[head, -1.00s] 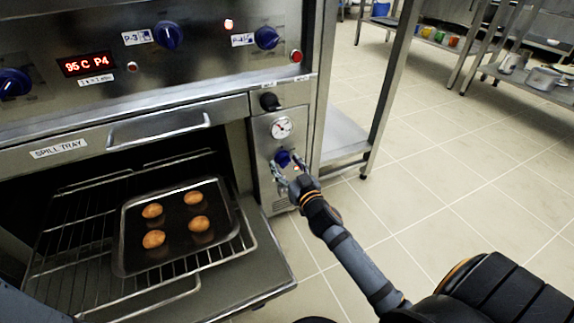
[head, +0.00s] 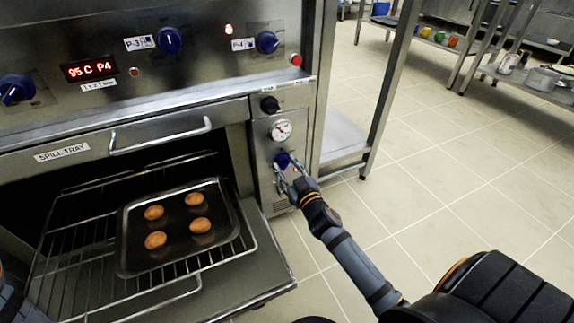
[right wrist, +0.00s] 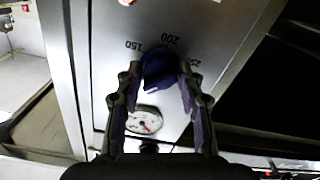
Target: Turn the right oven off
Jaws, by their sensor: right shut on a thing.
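The oven's lower right panel (head: 277,122) carries a blue knob (head: 283,159), with a round gauge (head: 282,130) and a black knob (head: 270,104) above it. My right gripper (head: 287,170) is at the blue knob and hides part of it. In the right wrist view the fingers of my right gripper (right wrist: 160,80) are shut on the blue knob (right wrist: 160,68), one on each side. Marks 150, 200 and 250 show around the knob there, and the gauge (right wrist: 145,120) shows between the fingers. My left gripper is out of view; only part of my left arm shows at the lower left.
The oven door (head: 262,268) is open, with a wire rack (head: 75,240) and a dark tray (head: 135,262) holding several round buns. Above are more blue knobs (head: 169,41) and a red display (head: 88,69) reading 95 C P4. Clear tiled floor (head: 440,190) lies to the right.

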